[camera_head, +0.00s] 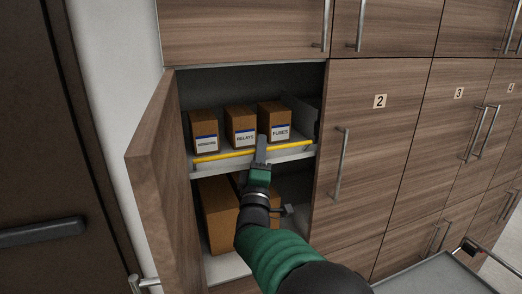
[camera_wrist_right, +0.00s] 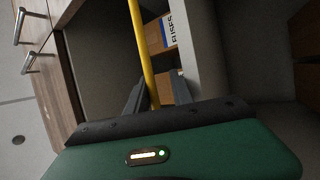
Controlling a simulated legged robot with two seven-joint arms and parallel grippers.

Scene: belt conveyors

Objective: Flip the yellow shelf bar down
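The yellow shelf bar (camera_head: 225,155) runs across the front of the upper shelf, just in front of the small boxes and above the shelf's pale front edge. My right gripper (camera_head: 261,149) reaches into the open cabinet and is at the bar, right of its middle. In the right wrist view the bar (camera_wrist_right: 143,50) runs down between the two fingers (camera_wrist_right: 158,88). The fingers stand apart, with a gap on the right side of the bar, so the gripper looks open around it. Whether a finger touches the bar is unclear. My left gripper is out of view.
Behind the bar stand three labelled boxes: the left one (camera_head: 204,128), the relays box (camera_head: 240,122) and the fuses box (camera_head: 274,117). Larger boxes (camera_head: 217,211) are on the lower shelf. The open door (camera_head: 160,175) bounds the left; closed cabinet 2 (camera_head: 375,150) is right.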

